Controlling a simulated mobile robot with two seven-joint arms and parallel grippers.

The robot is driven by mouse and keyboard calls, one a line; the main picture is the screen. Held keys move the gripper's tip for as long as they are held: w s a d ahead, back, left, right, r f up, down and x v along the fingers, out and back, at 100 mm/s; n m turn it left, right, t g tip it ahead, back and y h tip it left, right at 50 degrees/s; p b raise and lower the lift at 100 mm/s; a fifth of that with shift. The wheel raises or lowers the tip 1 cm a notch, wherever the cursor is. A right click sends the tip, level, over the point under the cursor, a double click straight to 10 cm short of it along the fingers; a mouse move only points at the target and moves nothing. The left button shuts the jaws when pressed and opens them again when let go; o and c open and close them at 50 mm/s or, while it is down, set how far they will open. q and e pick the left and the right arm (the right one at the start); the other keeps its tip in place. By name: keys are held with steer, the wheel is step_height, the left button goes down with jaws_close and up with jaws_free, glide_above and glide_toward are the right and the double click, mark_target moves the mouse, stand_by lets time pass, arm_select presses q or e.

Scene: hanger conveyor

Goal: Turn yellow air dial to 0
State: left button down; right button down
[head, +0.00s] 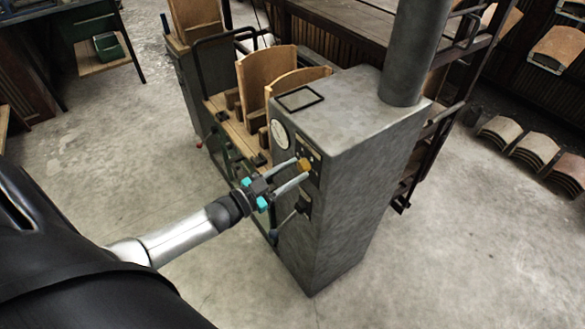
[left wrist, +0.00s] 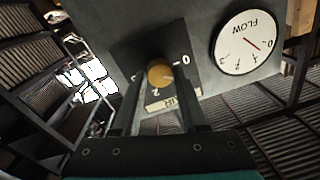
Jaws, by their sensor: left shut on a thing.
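The yellow air dial (head: 304,164) sits on the front panel of a grey metal cabinet (head: 350,150). It also shows in the left wrist view (left wrist: 160,73), on a dark plate with a "0" mark to its right and a label partly hidden below it. My left gripper (head: 298,171) reaches the panel from the left, and its two fingers are shut on the dial, one on each side. In the left wrist view the fingers rise from below to the dial. The dial's pointer is hard to make out. My right gripper is not in view.
A round white flow gauge (left wrist: 248,42) is beside the dial; it also shows above it in the head view (head: 279,134). A black lever (head: 303,205) sits below the dial. Curved wooden boards (head: 265,75) stand behind the cabinet. The floor at front left is clear.

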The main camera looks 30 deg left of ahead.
arm_select(q)
steer(key=n+p, duration=0.1)
steer(key=n, duration=0.4)
steer(key=shift+n, duration=0.4)
stand_by(0.3)
steer(key=shift+c, duration=2.2)
jaws_free()
steer(key=v, duration=1.5)
steer(key=shift+r+p, duration=0.25)
steer(key=shift+p, duration=0.15)
steer(key=shift+s, duration=0.1)
